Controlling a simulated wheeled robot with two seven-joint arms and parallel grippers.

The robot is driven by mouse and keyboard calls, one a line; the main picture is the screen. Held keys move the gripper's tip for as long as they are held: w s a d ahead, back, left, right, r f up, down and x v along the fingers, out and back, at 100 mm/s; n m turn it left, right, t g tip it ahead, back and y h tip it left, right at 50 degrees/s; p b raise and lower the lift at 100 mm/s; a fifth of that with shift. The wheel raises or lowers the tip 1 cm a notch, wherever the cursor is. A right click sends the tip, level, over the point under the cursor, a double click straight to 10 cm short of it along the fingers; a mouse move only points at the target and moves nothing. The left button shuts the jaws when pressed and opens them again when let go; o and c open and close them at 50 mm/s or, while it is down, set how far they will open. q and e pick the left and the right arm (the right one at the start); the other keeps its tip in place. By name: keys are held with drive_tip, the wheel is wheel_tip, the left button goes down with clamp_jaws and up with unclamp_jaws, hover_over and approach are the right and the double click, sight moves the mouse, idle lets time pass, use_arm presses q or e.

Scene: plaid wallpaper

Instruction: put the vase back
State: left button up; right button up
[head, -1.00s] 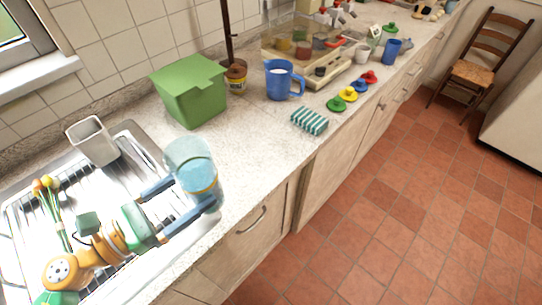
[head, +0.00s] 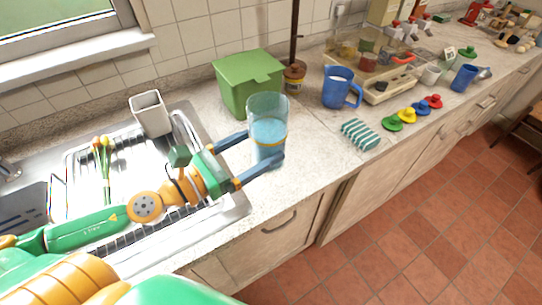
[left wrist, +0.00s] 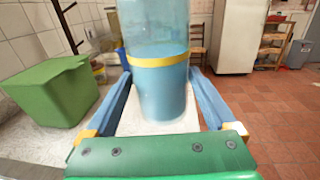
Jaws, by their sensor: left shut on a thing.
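The vase (head: 269,130) is a clear glass cylinder with a blue lower part and a yellow band. It is upright at the counter's left part, just in front of the green box. My left gripper (head: 262,147) is shut around its lower part, one finger on each side. The left wrist view shows the vase (left wrist: 157,85) between the two blue fingers (left wrist: 160,108). I cannot tell whether its base touches the counter. Several flowers with green stems (head: 104,165) lie on the sink drainer. My right gripper is not in view.
The green box (head: 248,85) stands right behind the vase. A grey square container (head: 150,113) stands at the back of the metal drainer (head: 225,208). A blue jug (head: 338,88), a striped sponge (head: 360,134) and several coloured knobbed pieces (head: 407,115) are to the right. Counter between vase and sponge is clear.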

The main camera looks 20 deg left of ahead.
use_arm(q)
drive_tip(key=w, duration=0.2)
drive_tip(key=w+f, duration=0.1)
drive_tip(key=shift+w+a, duration=0.15)
drive_tip(key=shift+a, duration=0.1)
drive_tip(key=w+f+b, duration=0.1)
drive_tip(key=w+f, duration=0.1)
drive_tip(key=f, duration=0.1)
drive_tip(key=w+f+b, duration=0.1)
drive_tip(key=f, duration=0.2)
drive_tip(key=w+f+b, duration=0.2)
drive_tip(key=shift+w+a+f, duration=0.2)
drive_tip(key=shift+w+f, duration=0.1)
drive_tip(key=shift+f, duration=0.45)
